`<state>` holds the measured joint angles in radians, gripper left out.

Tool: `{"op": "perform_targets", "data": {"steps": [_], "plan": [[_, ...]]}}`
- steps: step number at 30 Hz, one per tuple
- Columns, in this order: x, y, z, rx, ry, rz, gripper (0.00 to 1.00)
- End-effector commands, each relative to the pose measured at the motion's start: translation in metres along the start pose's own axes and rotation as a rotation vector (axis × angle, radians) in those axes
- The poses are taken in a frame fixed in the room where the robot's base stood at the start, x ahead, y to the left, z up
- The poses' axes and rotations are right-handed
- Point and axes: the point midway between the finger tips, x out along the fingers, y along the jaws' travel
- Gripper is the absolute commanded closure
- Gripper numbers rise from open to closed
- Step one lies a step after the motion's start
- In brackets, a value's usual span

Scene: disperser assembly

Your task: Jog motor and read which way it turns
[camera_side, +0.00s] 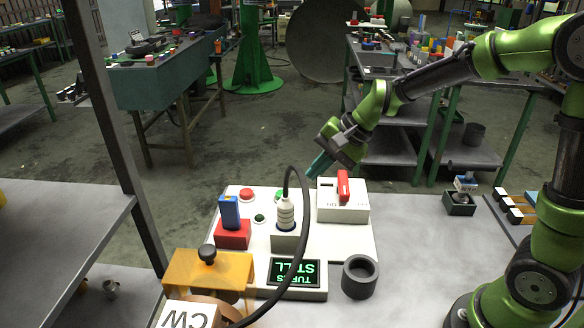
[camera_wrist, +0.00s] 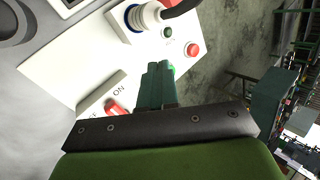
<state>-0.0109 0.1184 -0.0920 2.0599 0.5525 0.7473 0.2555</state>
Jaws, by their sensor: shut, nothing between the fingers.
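The switch box has a red lever (camera_side: 343,187) standing up and lettering including ON. A green button (camera_side: 280,194) lies left of and below my fingertips in the side view, apart from them. In the wrist view my fingers (camera_wrist: 158,70) partly cover the green button (camera_wrist: 173,71). A red button (camera_side: 246,194) is beside it. The display (camera_side: 297,273) shows STILL in green; the cable partly covers its upper line. A CW block (camera_side: 187,314) is at the front.
A white plug (camera_side: 285,212) with a thick black cable (camera_side: 304,215) arches over the panel. A blue piece (camera_side: 230,211) stands in a red base (camera_side: 233,235). An orange block with a black knob (camera_side: 207,253) and a dark ring (camera_side: 360,277) are nearer.

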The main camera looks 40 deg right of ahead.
Motion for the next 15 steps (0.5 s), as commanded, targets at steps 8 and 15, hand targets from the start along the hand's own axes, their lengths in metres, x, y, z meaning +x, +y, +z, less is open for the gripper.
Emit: {"op": "perform_targets", "data": {"steps": [8, 15], "plan": [[0.076, -0.038, -0.066, 0.477, 0.023, -0.104, 1.00], [0.079, -0.075, -0.096, 0.739, 0.042, -0.245, 1.00]]}}
